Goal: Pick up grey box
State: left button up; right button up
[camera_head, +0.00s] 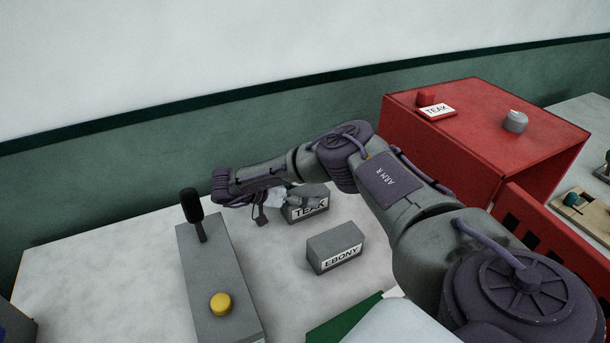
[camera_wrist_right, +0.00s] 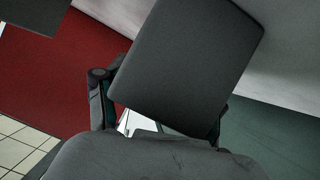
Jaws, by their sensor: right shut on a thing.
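A grey box with a white TEAK label (camera_head: 318,209) is at the middle of the head view, partly covered by my right gripper. My right gripper (camera_head: 300,200) reaches it from the left and is shut on it. In the wrist view the dark grey box (camera_wrist_right: 190,60) fills the upper middle, between the fingers. I cannot tell whether it touches the table. A second grey box, labelled EBONY (camera_head: 335,247), stands apart on the white table, nearer to me. My left gripper is not in view.
A grey control box (camera_head: 205,270) with a black lever (camera_head: 193,207) and yellow button (camera_head: 221,303) stands left. A red cabinet (camera_head: 470,130) at right carries a red-edged TEAK card (camera_head: 436,111) and a grey knob (camera_head: 515,121). The table's left part (camera_head: 100,270) is clear.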

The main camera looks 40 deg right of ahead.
aim_at(304, 191)
jog(key=shift+f, duration=0.1)
jog(key=shift+c, duration=0.7)
jog(key=shift+r, duration=0.2)
jog(key=shift+c, duration=0.7)
notch_tip(304, 191, up, 4)
jog(key=shift+w+r+p, duration=0.1)
jog(key=shift+w+p, duration=0.05)
jog(key=shift+p, duration=0.3)
grip_shut()
jog(key=s+d+r+p, duration=0.2)
jog(key=s+d+r, duration=0.4)
jog(key=s, duration=0.3)
jog(key=shift+s+d+r, duration=0.15)
jog(key=shift+d+r, duration=0.05)
jog(key=shift+d, duration=0.55)
